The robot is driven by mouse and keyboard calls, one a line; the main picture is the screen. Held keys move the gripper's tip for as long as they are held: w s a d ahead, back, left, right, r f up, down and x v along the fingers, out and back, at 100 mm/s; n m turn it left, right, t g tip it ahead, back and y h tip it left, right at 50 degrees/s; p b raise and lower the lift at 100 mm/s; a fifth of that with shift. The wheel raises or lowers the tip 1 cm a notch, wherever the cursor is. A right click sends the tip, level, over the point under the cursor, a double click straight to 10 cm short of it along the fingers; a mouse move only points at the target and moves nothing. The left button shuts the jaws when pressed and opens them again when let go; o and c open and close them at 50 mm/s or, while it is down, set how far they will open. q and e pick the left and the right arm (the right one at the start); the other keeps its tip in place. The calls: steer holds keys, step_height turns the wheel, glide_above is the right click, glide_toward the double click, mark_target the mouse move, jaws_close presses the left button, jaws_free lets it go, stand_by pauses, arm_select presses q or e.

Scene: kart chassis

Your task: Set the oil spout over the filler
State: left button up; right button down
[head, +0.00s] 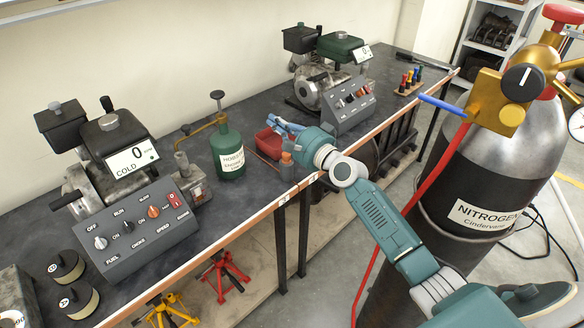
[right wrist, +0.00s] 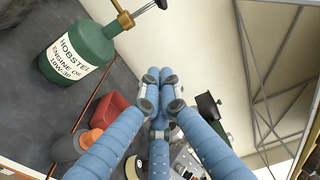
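The green oil can (head: 229,152) stands upright on the dark bench, with a white engine-oil label. Its brass spout (head: 203,124) reaches left from the top, near a grey metal part (head: 190,178) beside the left engine. I cannot tell whether the spout end is over the filler opening. A dark pump knob (head: 217,95) tops the can. The green can (right wrist: 78,58) also shows at upper left in the right wrist view. My right gripper (head: 273,121) is right of the can, apart from it; its blue fingertips (right wrist: 160,78) meet with nothing seen between them. My left gripper is not in view.
A red tray (head: 268,146) and an orange-capped bottle (head: 286,166) sit close to my right gripper. The control panel (head: 140,232) stands front left. A second engine (head: 318,90) stands farther back. A large nitrogen cylinder (head: 455,180) stands right of the bench.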

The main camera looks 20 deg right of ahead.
steer(key=v, duration=0.6)
step_height(320, 180, down, 12)
steer(key=n+g+h, duration=0.1)
steer(key=g, duration=0.1)
steer(key=shift+s+d+h, duration=0.15)
steer(key=shift+d+h, duration=0.05)
steer(key=shift+h, duration=0.2)
steer(key=s+f+n+g+h, duration=0.1)
steer(key=s+f+n+g, duration=0.1)
steer(key=s+f, duration=0.75)
steer(key=s+f+n+g+h, duration=0.1)
steer(key=s+f+n+g, duration=0.2)
steer(key=f, duration=1.1)
steer(key=s+f+n+g+h, duration=0.1)
steer(key=s+f+g, duration=0.1)
steer(key=s+f, duration=0.75)
steer(key=s+a+f+n+g, duration=0.2)
steer(key=s+f, duration=0.5)
steer(key=s, duration=0.5)
steer(key=s+a+f+n+g, duration=0.2)
steer(key=s+f, duration=0.5)
steer(key=s, duration=0.6)
steer(key=s+a+f+n+g, duration=0.2)
steer(key=s+f+n, duration=0.4)
steer(key=s, duration=0.6)
steer(key=shift+s+a+f+g, duration=0.3)
steer(key=shift+a+f+g, duration=0.1)
steer(key=shift+g, duration=0.3)
